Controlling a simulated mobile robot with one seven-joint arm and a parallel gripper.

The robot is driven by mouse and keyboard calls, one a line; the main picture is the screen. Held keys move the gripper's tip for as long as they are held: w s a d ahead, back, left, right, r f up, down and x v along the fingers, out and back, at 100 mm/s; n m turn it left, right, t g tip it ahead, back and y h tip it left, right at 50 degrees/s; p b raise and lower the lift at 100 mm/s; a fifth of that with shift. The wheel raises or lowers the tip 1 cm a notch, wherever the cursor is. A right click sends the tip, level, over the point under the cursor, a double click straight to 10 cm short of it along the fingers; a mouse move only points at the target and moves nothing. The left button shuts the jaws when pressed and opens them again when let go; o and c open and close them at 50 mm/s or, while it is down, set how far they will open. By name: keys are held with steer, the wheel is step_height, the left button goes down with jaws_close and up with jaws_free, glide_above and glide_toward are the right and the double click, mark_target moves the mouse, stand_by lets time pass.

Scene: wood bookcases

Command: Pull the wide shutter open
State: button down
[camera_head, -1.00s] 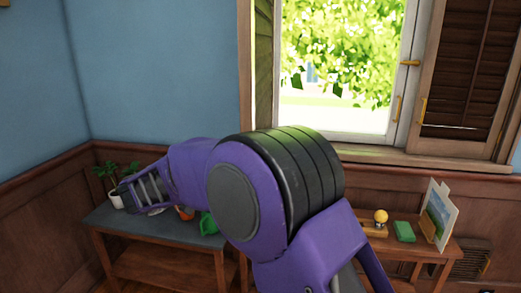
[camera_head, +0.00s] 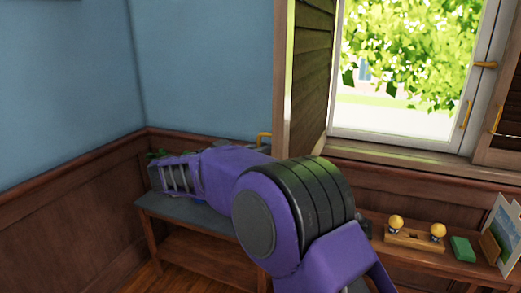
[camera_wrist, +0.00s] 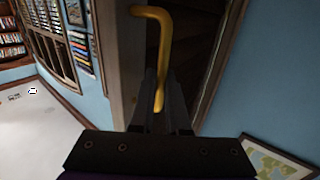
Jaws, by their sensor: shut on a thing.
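The louvred wooden shutter (camera_head: 312,75) at the left of the window stands out from the wall, swung partway in the head view. My gripper (camera_wrist: 159,97) is shut on the lower part of this handle. In the head view my purple arm reaches left across the middle and hides most of the gripper. Another louvred shutter (camera_head: 510,110), with its own yellow handle (camera_head: 496,120), is cut off at the right edge.
A low table (camera_head: 160,205) stands under my arm at left. A shelf at right holds a wooden block with yellow knobs (camera_head: 415,240), a green box (camera_head: 462,248) and a picture (camera_head: 503,230). A framed map (camera_wrist: 275,160) hangs on the wall in the wrist view.

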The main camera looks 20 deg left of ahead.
steer(key=shift+d+r, duration=0.1)
steer(key=shift+r, duration=0.1)
steer(key=c, duration=0.9)
jaws_free()
steer(key=shift+w, duration=0.1)
steer(key=shift+f, duration=0.1)
steer(key=v, duration=1.7)
steer(key=shift+s, duration=0.25)
